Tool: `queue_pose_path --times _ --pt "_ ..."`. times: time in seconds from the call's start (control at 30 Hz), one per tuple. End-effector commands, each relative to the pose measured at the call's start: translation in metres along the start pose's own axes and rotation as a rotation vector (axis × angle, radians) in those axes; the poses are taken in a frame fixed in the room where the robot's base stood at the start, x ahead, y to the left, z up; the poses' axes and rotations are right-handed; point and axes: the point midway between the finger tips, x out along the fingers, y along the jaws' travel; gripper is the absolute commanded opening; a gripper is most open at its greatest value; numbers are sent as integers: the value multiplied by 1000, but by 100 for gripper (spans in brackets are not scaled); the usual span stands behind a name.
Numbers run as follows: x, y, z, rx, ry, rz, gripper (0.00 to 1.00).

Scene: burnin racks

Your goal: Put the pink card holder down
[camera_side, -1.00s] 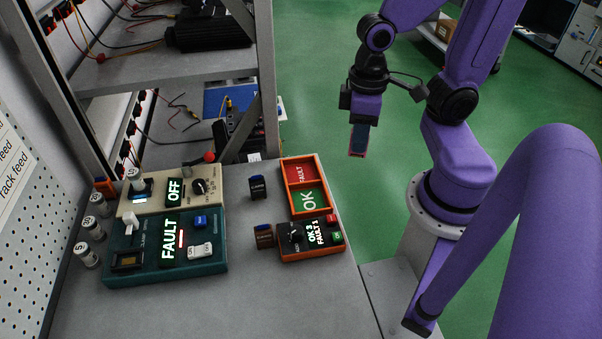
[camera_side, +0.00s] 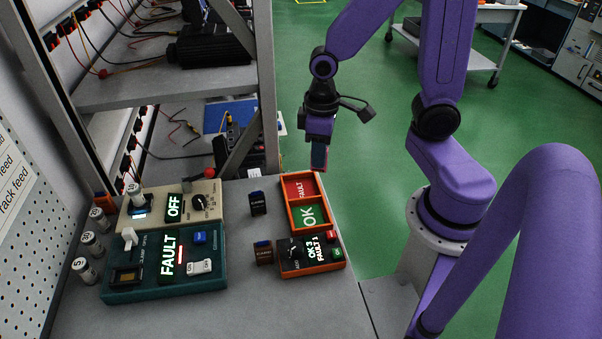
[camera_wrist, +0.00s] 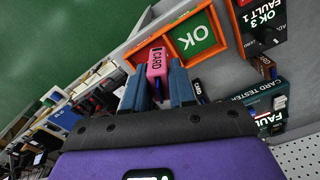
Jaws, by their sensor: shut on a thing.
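My gripper (camera_side: 319,158) is shut on the pink card holder (camera_wrist: 157,66), which reads CARD. In the side view it hangs at the upper right corner of the orange two-part tray (camera_side: 322,190), and only a thin pinkish edge of the holder shows between the fingers. In the wrist view, the holder appears in front of the tray's FAULT compartment, beside the green OK compartment (camera_wrist: 193,37). It looks above the tray; I cannot tell the exact height. The red FAULT floor (camera_side: 300,188) and green OK floor (camera_side: 309,216) look empty in the side view.
A dark card holder (camera_side: 258,203) and a brown one (camera_side: 264,252) stand left of the tray. The orange counter box (camera_side: 312,268) reads OK 3, FAULT 1. The teal card tester (camera_side: 130,290) shows FAULT. A metal shelf (camera_side: 150,85) rises behind. The bench front is clear.

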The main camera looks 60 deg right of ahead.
Motion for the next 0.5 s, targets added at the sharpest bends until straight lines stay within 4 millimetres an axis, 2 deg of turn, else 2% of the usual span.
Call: queue_pose_path --times 0.3,0.5 --pt "36 11 -26 3 -4 0 0" --pt "49 15 -37 1 -2 0 0"
